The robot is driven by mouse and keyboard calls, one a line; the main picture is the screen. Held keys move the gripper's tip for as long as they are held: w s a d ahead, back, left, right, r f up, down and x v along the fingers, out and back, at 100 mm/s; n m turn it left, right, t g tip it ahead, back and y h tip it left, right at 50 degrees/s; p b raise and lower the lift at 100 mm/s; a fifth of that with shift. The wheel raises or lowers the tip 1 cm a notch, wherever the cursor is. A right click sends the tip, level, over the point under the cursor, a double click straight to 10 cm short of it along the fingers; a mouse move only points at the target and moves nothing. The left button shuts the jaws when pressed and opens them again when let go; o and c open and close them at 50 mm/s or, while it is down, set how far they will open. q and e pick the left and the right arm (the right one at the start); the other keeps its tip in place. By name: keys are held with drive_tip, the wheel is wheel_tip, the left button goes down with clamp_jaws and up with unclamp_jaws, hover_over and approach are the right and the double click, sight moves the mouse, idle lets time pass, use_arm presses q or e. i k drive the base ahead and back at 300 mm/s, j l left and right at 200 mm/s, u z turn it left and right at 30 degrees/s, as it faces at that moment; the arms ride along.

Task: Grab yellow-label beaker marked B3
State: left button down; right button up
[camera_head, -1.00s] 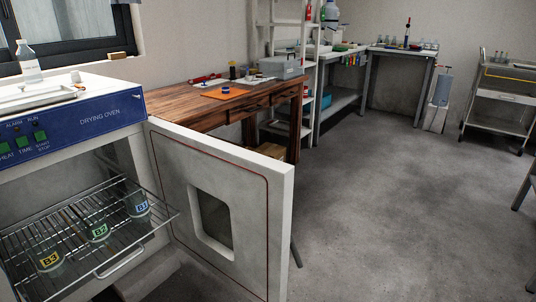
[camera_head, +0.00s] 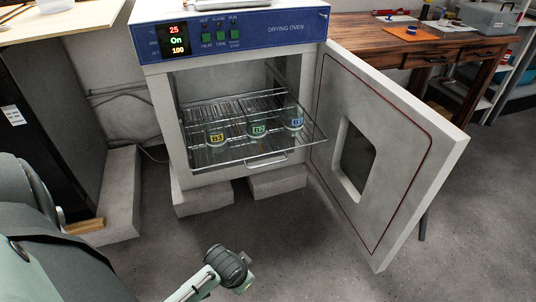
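The yellow-label beaker marked B3 (camera_head: 216,137) stands upright on the pulled-out wire rack (camera_head: 222,157) of the drying oven, the leftmost of three glass beakers. The green-label beaker B2 (camera_head: 258,129) is in the middle, and the blue-label beaker B1 (camera_head: 294,121) is at the right. All three are apart, near the rack's front. Parts of my own arm show at the lower left and bottom, well below and in front of the rack. No fingertips of either gripper can be made out. Nothing touches the beakers.
The drying oven (camera_head: 240,44) has its door (camera_head: 400,130) swung open to the right, projecting toward me. Its display is lit. A dark cabinet (camera_head: 50,110) stands at the left. A wooden table (camera_head: 430,45) is behind the door. The floor in front is clear.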

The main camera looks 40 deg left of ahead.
sight(214, 128)
drive_tip(key=k+l+u, duration=0.1)
drive_tip(key=l+u, duration=0.15)
drive_tip(key=u, duration=0.2)
drive_tip(key=k+l+u, duration=0.15)
drive_tip(key=u, duration=0.3)
drive_tip(key=k+l+u, duration=0.15)
drive_tip(key=u, duration=0.25)
